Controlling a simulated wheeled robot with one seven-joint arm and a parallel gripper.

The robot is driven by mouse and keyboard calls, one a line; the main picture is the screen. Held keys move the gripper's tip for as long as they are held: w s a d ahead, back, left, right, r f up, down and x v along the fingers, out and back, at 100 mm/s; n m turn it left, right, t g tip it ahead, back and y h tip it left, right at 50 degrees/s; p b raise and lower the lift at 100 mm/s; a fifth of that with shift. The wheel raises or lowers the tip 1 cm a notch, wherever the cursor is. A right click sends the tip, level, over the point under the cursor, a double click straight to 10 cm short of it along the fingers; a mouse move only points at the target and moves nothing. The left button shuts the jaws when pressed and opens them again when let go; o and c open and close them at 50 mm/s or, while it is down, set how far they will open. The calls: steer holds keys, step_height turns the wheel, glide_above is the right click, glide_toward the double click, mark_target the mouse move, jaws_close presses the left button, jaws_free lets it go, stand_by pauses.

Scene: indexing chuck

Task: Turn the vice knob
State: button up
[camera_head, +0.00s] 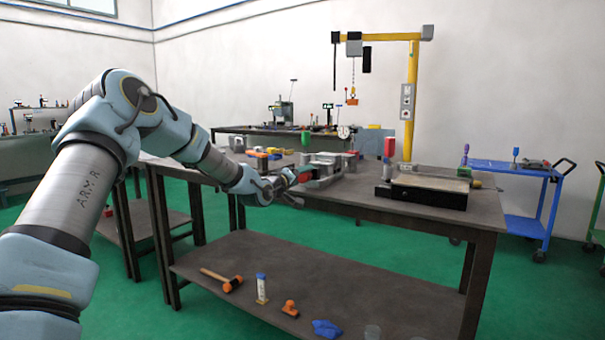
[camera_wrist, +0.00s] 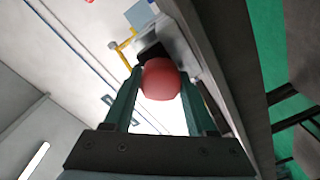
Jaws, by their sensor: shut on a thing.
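The vice (camera_head: 325,163) is a grey metal block near the front edge of the workbench. Its red round knob (camera_head: 304,177) faces my arm. My gripper (camera_head: 296,182) reaches the knob from the left and is shut on it. In the wrist view the knob (camera_wrist: 161,80) sits between the ends of my two dark green fingers, with the pale vice body (camera_wrist: 178,42) behind it. The fingers hide part of the knob's sides.
A yellow hoist post (camera_head: 410,100) stands behind. The lower shelf (camera_head: 255,262) holds a mallet (camera_head: 222,280) and several small things. A blue trolley (camera_head: 540,175) stands at right.

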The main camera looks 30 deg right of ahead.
steer(key=n, duration=0.4)
steer(key=shift+w+a+f+n+p, duration=0.1)
steer(key=shift+w+f+n+p, duration=0.1)
steer(key=shift+n+p, duration=0.1)
steer(key=n, duration=0.4)
steer(key=shift+s+f+b, duration=0.1)
steer(key=shift+f+b, duration=0.05)
steer(key=shift+b, duration=0.2)
steer(key=n+b, duration=0.1)
steer(key=n, duration=0.3)
steer(key=shift+f+n+g+b, duration=0.1)
steer(key=shift+n+g+b, duration=0.2)
steer(key=shift+n, duration=0.1)
steer(key=shift+s+n+b, duration=0.1)
steer(key=shift+n+b, duration=0.65)
steer(key=shift+n, duration=1.05)
steer(key=o, duration=1.3)
steer(key=shift+o, duration=0.2)
